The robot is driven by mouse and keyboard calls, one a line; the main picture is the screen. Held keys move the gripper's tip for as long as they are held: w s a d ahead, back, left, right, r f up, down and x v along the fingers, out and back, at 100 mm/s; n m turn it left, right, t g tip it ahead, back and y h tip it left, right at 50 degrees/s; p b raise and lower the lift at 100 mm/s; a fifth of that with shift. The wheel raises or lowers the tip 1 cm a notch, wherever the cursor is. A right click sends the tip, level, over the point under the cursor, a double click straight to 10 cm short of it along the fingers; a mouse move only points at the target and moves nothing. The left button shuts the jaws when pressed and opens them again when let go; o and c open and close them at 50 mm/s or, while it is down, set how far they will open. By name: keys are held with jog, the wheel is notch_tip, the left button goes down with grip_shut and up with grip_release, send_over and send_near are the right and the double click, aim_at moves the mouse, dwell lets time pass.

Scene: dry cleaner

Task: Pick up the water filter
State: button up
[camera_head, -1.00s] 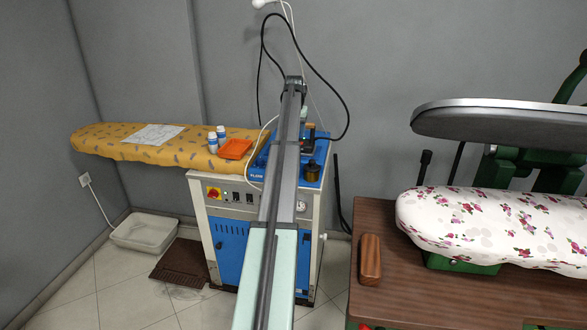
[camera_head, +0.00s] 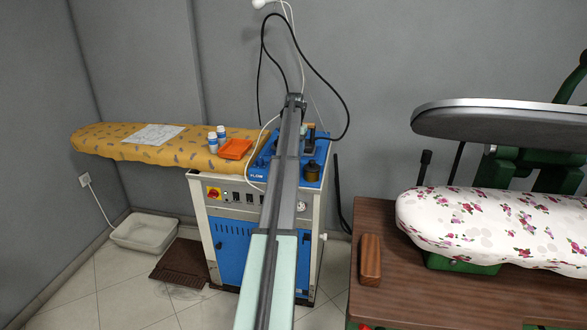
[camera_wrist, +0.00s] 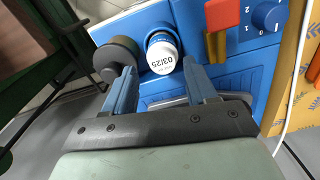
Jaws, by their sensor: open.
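In the wrist view, the water filter appears to be the short white and blue cylinder (camera_wrist: 161,50) marked "03/25". It is set in the blue top of the machine. My gripper (camera_wrist: 160,66) is open, with one blue-grey finger on each side of the cylinder's near end. The fingers hold nothing, and I cannot tell whether they touch it. In the head view, my arm hides the filter and most of the gripper.
A dark round knob (camera_wrist: 118,58) is close left of the filter. A red and gold part (camera_wrist: 217,30) and a blue dial (camera_wrist: 268,16) are to its right. The ironing board (camera_head: 105,140) carries an orange tray (camera_head: 235,149) and small bottles (camera_head: 217,136).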

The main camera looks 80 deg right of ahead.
jog(key=shift+w+f, duration=0.15)
jog(key=shift+f, duration=3)
jog(key=c, duration=0.9)
jog(key=shift+r, duration=0.1)
